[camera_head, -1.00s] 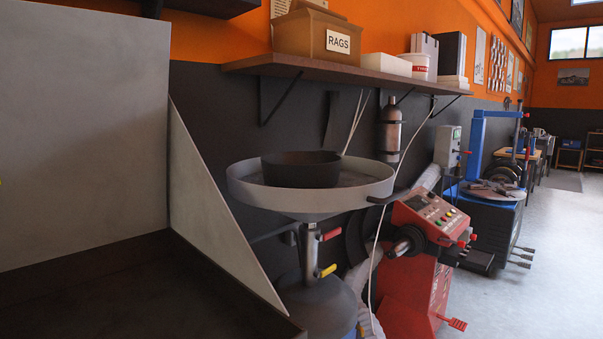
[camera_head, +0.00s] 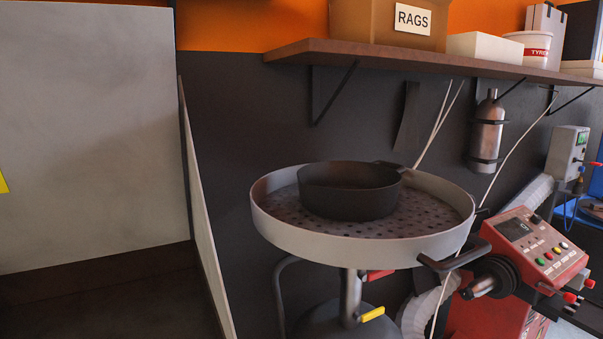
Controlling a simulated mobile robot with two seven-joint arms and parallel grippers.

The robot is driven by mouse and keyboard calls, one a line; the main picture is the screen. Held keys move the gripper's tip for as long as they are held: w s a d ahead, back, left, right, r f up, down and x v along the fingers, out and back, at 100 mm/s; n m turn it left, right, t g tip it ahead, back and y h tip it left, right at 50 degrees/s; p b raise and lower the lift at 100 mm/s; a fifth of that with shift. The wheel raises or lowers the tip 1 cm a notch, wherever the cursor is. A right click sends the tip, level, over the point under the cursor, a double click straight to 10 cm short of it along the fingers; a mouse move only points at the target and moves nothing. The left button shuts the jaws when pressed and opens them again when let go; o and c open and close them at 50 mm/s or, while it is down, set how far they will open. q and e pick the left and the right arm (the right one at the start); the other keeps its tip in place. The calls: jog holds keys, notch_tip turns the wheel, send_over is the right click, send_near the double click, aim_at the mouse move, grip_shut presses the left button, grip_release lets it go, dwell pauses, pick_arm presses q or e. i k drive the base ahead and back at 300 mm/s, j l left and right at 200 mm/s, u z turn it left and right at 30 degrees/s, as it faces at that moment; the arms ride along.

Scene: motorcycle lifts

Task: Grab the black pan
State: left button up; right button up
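The black pan (camera_head: 350,200) is a deep round pan that sits upright in a wide grey drain basin (camera_head: 345,248) with a perforated floor. A short dark handle or lug shows at the pan's back right rim. The pan stands left of the basin's middle, and its inside looks empty. Neither of my grippers is in view.
A wooden shelf (camera_head: 430,62) with a RAGS box (camera_head: 385,20) overhangs behind the basin. A grey panel (camera_head: 205,215) stands close on the left. A red machine (camera_head: 530,255) stands close on the right. A basin handle (camera_head: 450,262) sticks out at front right.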

aim_at(340, 191)
jog(key=i+l+u, duration=0.2)
jog(key=l+u, duration=0.2)
jog(key=l, duration=0.25)
jog(key=i+l+u, duration=0.1)
jog(key=l+u, duration=0.3)
jog(key=l, duration=0.25)
jog(key=l+u, duration=0.4)
jog(key=l, duration=0.3)
jog(key=k+l+u, duration=0.15)
jog(key=l+u, duration=0.25)
jog(key=l, duration=0.3)
